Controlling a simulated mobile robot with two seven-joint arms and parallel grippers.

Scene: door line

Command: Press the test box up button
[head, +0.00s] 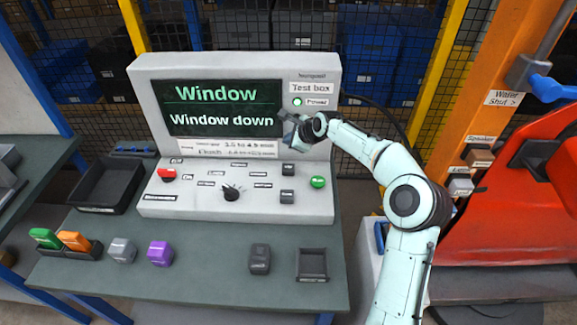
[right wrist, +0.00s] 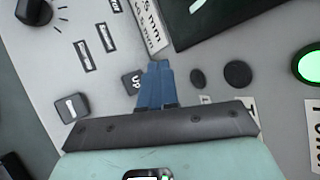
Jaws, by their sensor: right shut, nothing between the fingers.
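The test box (head: 180,204) is a pale console with a lit screen reading "Window" and "Window down". Its up button is a small dark square (head: 288,170) on the sloped panel; in the right wrist view it is marked "UP" (right wrist: 131,79). A second dark square button (head: 287,197) sits below it and also shows in the right wrist view (right wrist: 71,107). My right gripper (head: 291,142) is shut and empty, over the panel beneath the screen's right end. In the right wrist view its blue fingers (right wrist: 157,66) appear just beside the up button; contact cannot be told. My left gripper is out of view.
A red button (head: 167,174), a dark knob (head: 231,193) and a green button (head: 318,182) are on the same panel. A black tray (head: 105,187), small coloured blocks and an open dark box (head: 312,265) are on the bench. A red car door (head: 520,200) stands at right.

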